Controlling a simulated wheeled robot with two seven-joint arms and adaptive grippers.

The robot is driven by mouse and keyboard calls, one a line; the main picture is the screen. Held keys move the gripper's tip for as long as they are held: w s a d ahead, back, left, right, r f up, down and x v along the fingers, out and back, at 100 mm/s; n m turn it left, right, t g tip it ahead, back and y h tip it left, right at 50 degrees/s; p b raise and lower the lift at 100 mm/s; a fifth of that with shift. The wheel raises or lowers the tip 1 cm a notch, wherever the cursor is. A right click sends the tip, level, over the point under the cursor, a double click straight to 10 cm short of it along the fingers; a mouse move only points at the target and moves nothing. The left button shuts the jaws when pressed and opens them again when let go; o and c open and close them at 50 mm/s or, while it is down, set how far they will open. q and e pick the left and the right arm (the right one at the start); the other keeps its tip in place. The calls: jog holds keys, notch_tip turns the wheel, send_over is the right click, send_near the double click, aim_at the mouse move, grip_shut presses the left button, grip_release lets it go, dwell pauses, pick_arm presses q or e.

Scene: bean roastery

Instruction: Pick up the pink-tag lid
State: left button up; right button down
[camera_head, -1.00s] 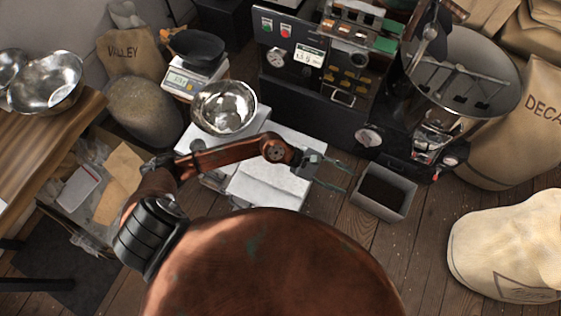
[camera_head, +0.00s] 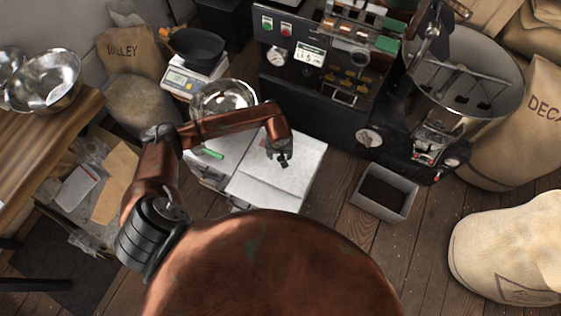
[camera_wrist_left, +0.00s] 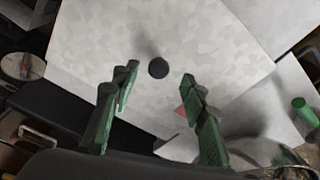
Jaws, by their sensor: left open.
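A pale, flat lid-like panel (camera_head: 304,166) lies on the low white unit in the middle of the head view. In the left wrist view the panel (camera_wrist_left: 215,48) has a dark round knob (camera_wrist_left: 158,68) and a small pink patch (camera_wrist_left: 181,110), partly hidden by a finger, which looks like the tag. My left gripper (camera_head: 284,161) points down over this panel. In the left wrist view its green-padded fingers (camera_wrist_left: 158,100) are apart and empty, with the knob ahead between them. I cannot tell the exact gap to the knob. My right gripper is not in view.
A steel bowl (camera_head: 226,96) stands behind my left forearm, and a green cylinder (camera_head: 212,153) lies left of the panel. The black roaster (camera_head: 320,110) rises behind. A grey bin (camera_head: 384,193) with dark contents sits on the floor to the right.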

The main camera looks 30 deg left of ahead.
aim_at(280, 160)
pick_arm(q)
jog(key=f, duration=0.3)
jog(key=shift+w, duration=0.25)
jog(key=shift+r, duration=0.1)
grip_shut()
dwell(0.4)
